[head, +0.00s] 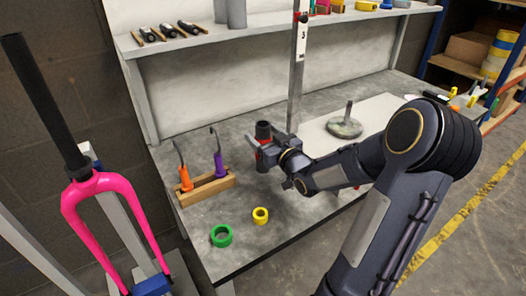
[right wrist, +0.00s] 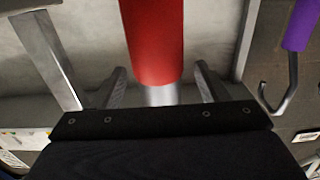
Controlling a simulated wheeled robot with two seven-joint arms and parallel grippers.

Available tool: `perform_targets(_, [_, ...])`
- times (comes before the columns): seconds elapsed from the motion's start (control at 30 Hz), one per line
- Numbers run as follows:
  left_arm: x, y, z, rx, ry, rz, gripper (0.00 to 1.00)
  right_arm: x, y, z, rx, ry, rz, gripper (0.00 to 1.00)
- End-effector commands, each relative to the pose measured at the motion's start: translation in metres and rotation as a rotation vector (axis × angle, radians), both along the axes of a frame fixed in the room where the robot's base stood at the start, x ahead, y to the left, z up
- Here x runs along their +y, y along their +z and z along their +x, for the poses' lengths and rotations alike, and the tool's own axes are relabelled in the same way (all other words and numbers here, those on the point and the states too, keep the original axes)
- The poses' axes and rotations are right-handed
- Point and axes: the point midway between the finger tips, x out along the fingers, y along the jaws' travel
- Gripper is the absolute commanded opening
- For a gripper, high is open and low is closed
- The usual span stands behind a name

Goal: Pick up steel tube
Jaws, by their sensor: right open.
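An upright dark cylinder (head: 263,131) with a red part stands on the grey bench, partly hidden by my right gripper (head: 270,147). In the right wrist view it shows as a red cylinder (right wrist: 153,40) with a bare silver section (right wrist: 160,95). My right gripper is open, its two fingers on either side of this cylinder with gaps visible. I cannot tell for sure that this is the steel tube. Two plain grey tubes (head: 236,13) also stand on the shelf at the back. My left gripper is not in view.
A wooden rack (head: 207,188) with orange-handled (head: 185,178) and purple-handled (head: 219,165) hooks stands left of the gripper. Green (head: 221,236) and yellow (head: 260,215) rings lie in front. A steel post (head: 298,75) rises behind. A round-based stand (head: 344,127) is to the right.

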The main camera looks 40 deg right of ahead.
Motion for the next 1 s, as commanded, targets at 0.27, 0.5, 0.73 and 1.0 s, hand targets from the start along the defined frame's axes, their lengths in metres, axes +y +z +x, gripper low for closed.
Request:
perform_targets(0.27, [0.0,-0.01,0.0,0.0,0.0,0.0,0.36,-0.003,0.0,0.028,0.001,0.001,0.001,0.68])
perform_targets(0.5, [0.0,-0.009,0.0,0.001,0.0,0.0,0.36,-0.004,0.0,0.028,0.001,0.0,0.001,0.63])
perform_targets(0.73, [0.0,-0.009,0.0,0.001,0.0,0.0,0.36,-0.004,0.0,0.028,0.001,0.0,0.001,0.33])
perform_targets(1.0, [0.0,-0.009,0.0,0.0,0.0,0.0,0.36,-0.004,0.0,0.028,0.001,0.0,0.001,0.0])
